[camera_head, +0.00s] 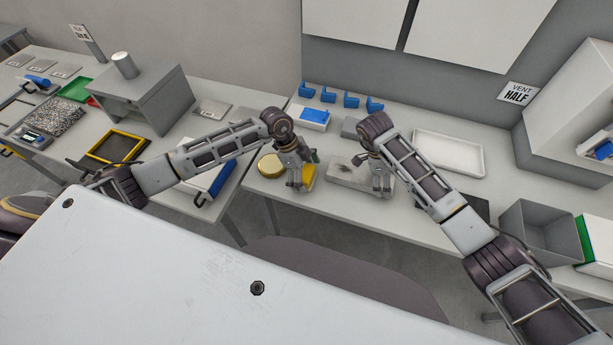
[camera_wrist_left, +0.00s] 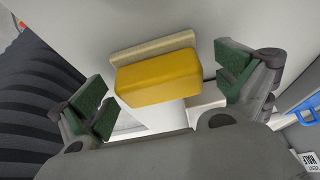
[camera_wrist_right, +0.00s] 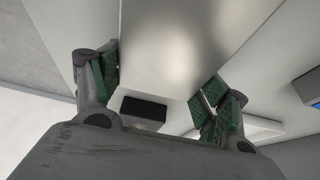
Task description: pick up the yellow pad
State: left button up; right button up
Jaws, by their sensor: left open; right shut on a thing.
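The yellow pad (camera_head: 309,174) lies on the middle table, partly hidden behind my left gripper (camera_head: 296,184) in the head view. In the left wrist view the yellow pad (camera_wrist_left: 158,80) is a rounded block with a cream strip along one side. It lies between the green-padded fingers, which are open with a gap on each side. My right gripper (camera_head: 380,188) is shut on a grey metal block (camera_head: 346,172). In the right wrist view the shiny metal block (camera_wrist_right: 180,45) lies between the fingers.
A round yellow-rimmed dish (camera_head: 270,166) stands just left of the pad. Behind are a blue-and-white box (camera_head: 313,118) and several blue brackets (camera_head: 351,99). A white tray (camera_head: 448,153) lies right of my right arm. A grey bin (camera_head: 541,232) stands further right.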

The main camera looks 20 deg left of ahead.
aim_at(307, 172)
pick_arm(q)
jog(key=c, duration=1.2)
jog(key=shift+r, duration=0.15)
jog(key=shift+r, duration=4.85)
jog(key=o, duration=0.5)
jog(key=shift+c, duration=1.4)
